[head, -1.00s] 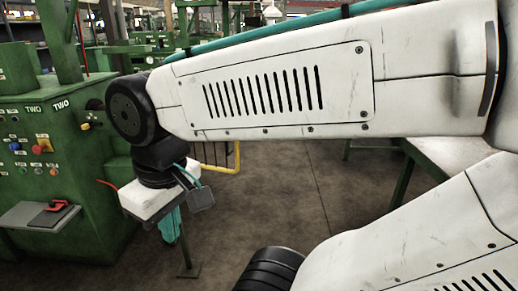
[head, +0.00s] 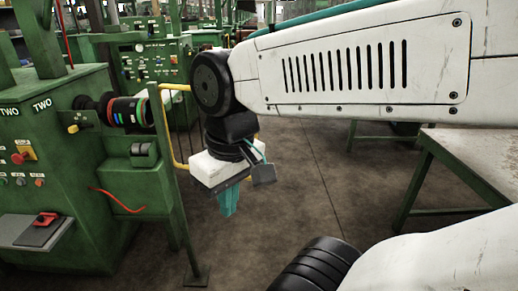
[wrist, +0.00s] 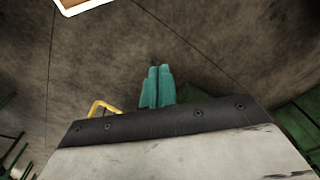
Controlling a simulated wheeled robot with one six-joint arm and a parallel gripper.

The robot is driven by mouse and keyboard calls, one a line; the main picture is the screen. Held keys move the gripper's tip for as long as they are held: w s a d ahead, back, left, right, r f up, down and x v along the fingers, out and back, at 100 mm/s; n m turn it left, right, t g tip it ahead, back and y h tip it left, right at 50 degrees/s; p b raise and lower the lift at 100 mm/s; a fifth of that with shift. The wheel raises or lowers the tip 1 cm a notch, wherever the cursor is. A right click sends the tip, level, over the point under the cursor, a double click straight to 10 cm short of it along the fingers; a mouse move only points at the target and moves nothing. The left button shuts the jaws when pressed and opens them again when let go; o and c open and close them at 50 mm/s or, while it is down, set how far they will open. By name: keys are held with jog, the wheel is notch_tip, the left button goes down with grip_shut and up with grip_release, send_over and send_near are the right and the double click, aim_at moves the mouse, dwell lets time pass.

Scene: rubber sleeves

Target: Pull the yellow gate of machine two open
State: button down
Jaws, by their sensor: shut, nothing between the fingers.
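Machine two (head: 60,150), green with "TWO" labels, stands at the left of the head view. Its yellow gate (head: 176,88) shows as a bent yellow tube with thin dark bars, just behind a green post and partly hidden by my arm. A piece of yellow tube (wrist: 97,107), likely the gate, shows at the lower left of the wrist view, partly behind my gripper's body. My gripper (head: 228,208) points down with its teal fingers together and empty, right of the gate and apart from it. The fingers also show in the wrist view (wrist: 158,75).
A green post (head: 168,180) with a foot plate stands between the machine's rollers (head: 125,110) and the gate. A green-legged table (head: 470,160) stands at the right. The floor (head: 315,195) between is clear. A white-edged thing (wrist: 85,5) shows atop the wrist view.

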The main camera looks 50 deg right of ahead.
jog(key=w+d+f+m+y, duration=0.2)
jog(key=w+f+m+y, duration=0.1)
jog(key=w+y, duration=0.65)
jog(key=w+d+f+m+t+y, duration=0.2)
jog(key=w+d+m+t, duration=0.25)
jog(key=w+d, duration=0.55)
jog(key=s+d+f+m+t+h, duration=0.2)
jog(key=d+f+m+t+h, duration=0.15)
jog(key=d, duration=0.65)
jog(key=s+d+f+m+t+h, duration=0.1)
jog(key=d+f+m+t+h, duration=0.3)
jog(key=d, duration=0.6)
jog(key=s+d+f+m+t+h, duration=0.25)
jog(key=d+f+t, duration=0.2)
jog(key=d, duration=0.65)
jog(key=w+a, duration=0.5)
jog(key=w, duration=0.3)
jog(key=shift+w+r+n, duration=0.25)
jog(key=shift+w+n, duration=0.1)
jog(key=shift+n, duration=0.1)
